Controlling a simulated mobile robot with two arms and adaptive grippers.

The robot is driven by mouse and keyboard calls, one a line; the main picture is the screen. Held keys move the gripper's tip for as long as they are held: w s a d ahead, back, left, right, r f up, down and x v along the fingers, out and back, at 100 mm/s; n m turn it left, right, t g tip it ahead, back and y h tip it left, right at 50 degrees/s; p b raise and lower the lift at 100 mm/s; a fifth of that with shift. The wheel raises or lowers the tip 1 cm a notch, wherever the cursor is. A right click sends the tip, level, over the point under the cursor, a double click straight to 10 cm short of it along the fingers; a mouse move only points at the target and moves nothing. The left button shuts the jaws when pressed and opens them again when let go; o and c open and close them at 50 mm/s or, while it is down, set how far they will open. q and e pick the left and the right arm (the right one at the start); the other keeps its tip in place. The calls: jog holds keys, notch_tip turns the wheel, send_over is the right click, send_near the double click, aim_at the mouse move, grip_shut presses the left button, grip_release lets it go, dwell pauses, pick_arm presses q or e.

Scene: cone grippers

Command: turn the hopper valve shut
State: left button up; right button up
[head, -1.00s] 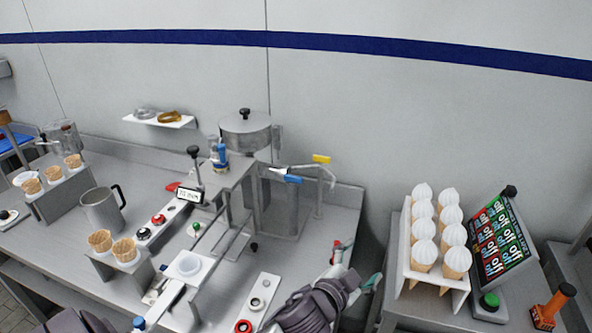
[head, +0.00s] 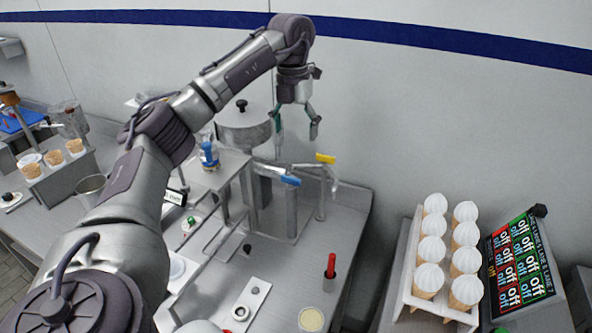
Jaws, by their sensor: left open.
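The hopper (head: 244,130) is a grey metal drum with a black-knobbed lid, at the back of the bench. Pipes beside it carry a blue lever (head: 290,180) and a yellow lever (head: 325,158). I cannot tell for certain which lever is the hopper valve. My left gripper (head: 296,136) hangs above the levers, fingers pointing down. Its fingers are spread and hold nothing. The levers show below its fingertips, apart from them in the picture. My left arm hides part of the bench on the left. My right gripper is not in view.
A white rack of topped cones (head: 416,304) and a screen (head: 519,262) stand at the right. A red-handled tool (head: 330,265) stands upright near the bench's right edge. Cones in a stand (head: 53,158) are at the left. The wall is close behind the hopper.

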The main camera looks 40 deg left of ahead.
aim_at(290, 177)
pick_arm(q)
jog(key=f+p, duration=0.1)
jog(key=f, duration=0.3)
jog(key=f+p, duration=0.1)
jog(key=f, duration=0.3)
jog(key=a+f+p, duration=0.1)
jog(key=f, duration=0.3)
jog(key=shift+s+f, duration=0.1)
jog(key=shift+s, duration=0.3)
jog(key=shift+f+p, duration=0.3)
jog(key=shift+f, duration=0.15)
jog(key=c, duration=1.2)
jog(key=shift+o, duration=0.2)
